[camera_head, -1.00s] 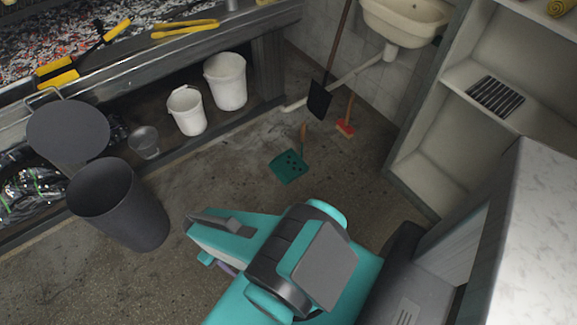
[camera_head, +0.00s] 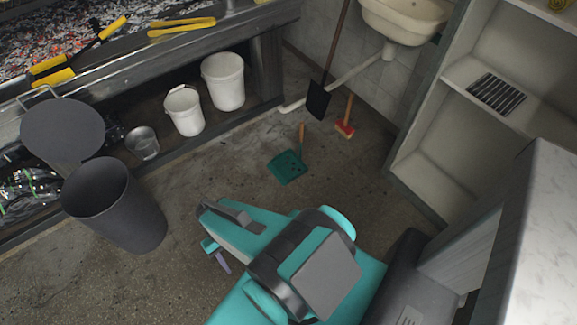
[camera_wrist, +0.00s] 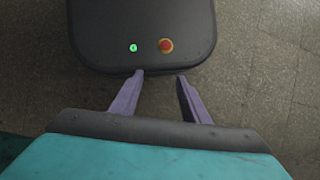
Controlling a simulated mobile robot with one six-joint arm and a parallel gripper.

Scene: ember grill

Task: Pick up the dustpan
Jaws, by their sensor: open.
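The dustpan (camera_head: 286,168) is a green pan with dark holes and an orange-brown handle. In the head view it lies on the floor near the middle, with its handle pointing up and away. My gripper (camera_head: 222,263) shows in the head view only as a small purple finger below the teal arm, nearer to me and left of the dustpan. In the wrist view my gripper (camera_wrist: 160,73) has its two purple fingers apart with nothing between them.
A red-headed brush (camera_head: 345,130) and a black shovel (camera_head: 318,100) lean by the wall behind the dustpan. White buckets (camera_head: 223,82) stand under the grill. A grey bin (camera_head: 117,205) stands at left, shelves (camera_head: 430,175) at right. Floor around the dustpan is clear.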

